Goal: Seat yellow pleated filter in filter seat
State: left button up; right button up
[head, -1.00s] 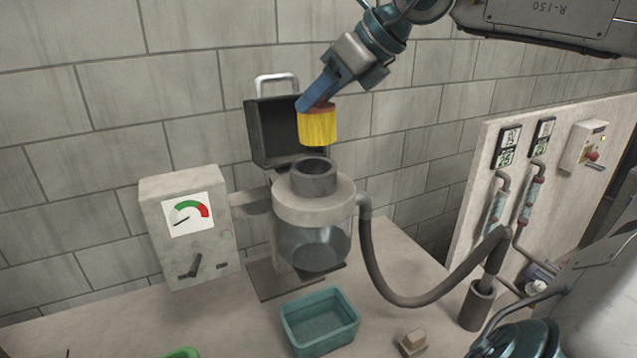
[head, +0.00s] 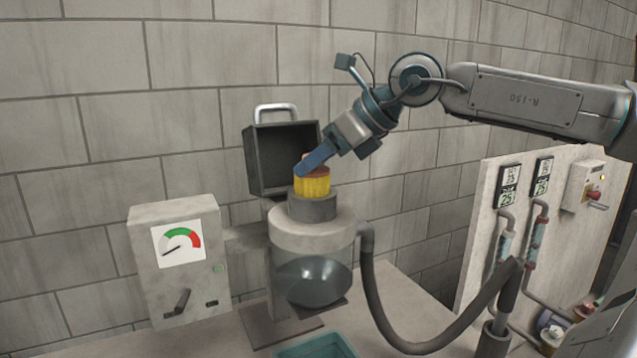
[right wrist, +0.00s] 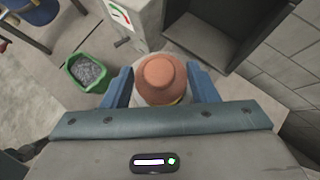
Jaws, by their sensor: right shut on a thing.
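The yellow pleated filter (head: 312,186) has a reddish-brown cap, which shows from above in the right wrist view (right wrist: 162,78). It stands upright at the mouth of the grey filter seat (head: 312,207), on top of the canister with the clear bowl (head: 313,282). Its lower part is hidden in or behind the seat's rim; I cannot tell how deep it sits. My right gripper (head: 304,166) is shut on the filter's cap, with blue fingers on both sides of it in the right wrist view (right wrist: 161,88). My left gripper is not in view.
An open dark box lid with a handle (head: 282,160) stands right behind the seat. A gauge box (head: 181,262) is to the left and a hose (head: 375,300) to the right. A teal tray (head: 316,346) lies in front. A green bin (right wrist: 88,70) shows in the right wrist view.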

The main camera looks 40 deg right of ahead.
jog(key=shift+f+b, duration=0.4)
jog(key=shift+f, duration=0.65)
jog(key=shift+w+d, duration=0.1)
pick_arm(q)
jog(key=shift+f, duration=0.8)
pick_arm(e)
jog(key=o, duration=1)
jog(key=shift+f, duration=0.1)
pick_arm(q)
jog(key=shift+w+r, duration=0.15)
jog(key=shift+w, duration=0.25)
pick_arm(e)
jog(key=shift+o, duration=0.2)
